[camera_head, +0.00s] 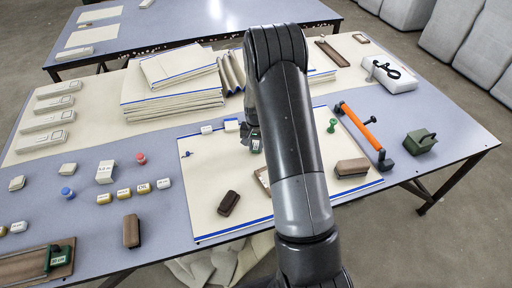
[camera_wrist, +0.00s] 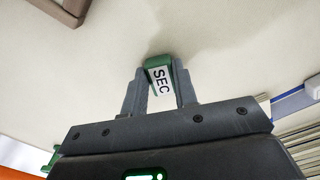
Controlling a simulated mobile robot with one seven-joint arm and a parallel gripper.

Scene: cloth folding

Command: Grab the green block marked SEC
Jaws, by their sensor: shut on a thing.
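The green block marked SEC (camera_wrist: 160,78) sits between the two fingers of my gripper (camera_wrist: 161,92) in the wrist view. Its white label with the letters SEC faces the camera. My gripper is shut on it, with a finger against each side. The cream cloth surface lies behind the block in that view; I cannot tell whether the block touches it. In the head view my arm covers most of the gripper, and part of a green block (camera_head: 255,146) shows just left of the arm, above the cream cloth (camera_head: 205,215) with blue edges.
A stack of folded cloths (camera_head: 172,95) stands behind. Dark brown blocks (camera_head: 229,203) and (camera_head: 352,168) lie near the arm. An orange-handled tool (camera_head: 358,125), a green weight (camera_head: 420,142) and a green pin (camera_head: 332,125) are at the right. Small labelled blocks (camera_head: 143,188) lie at the left.

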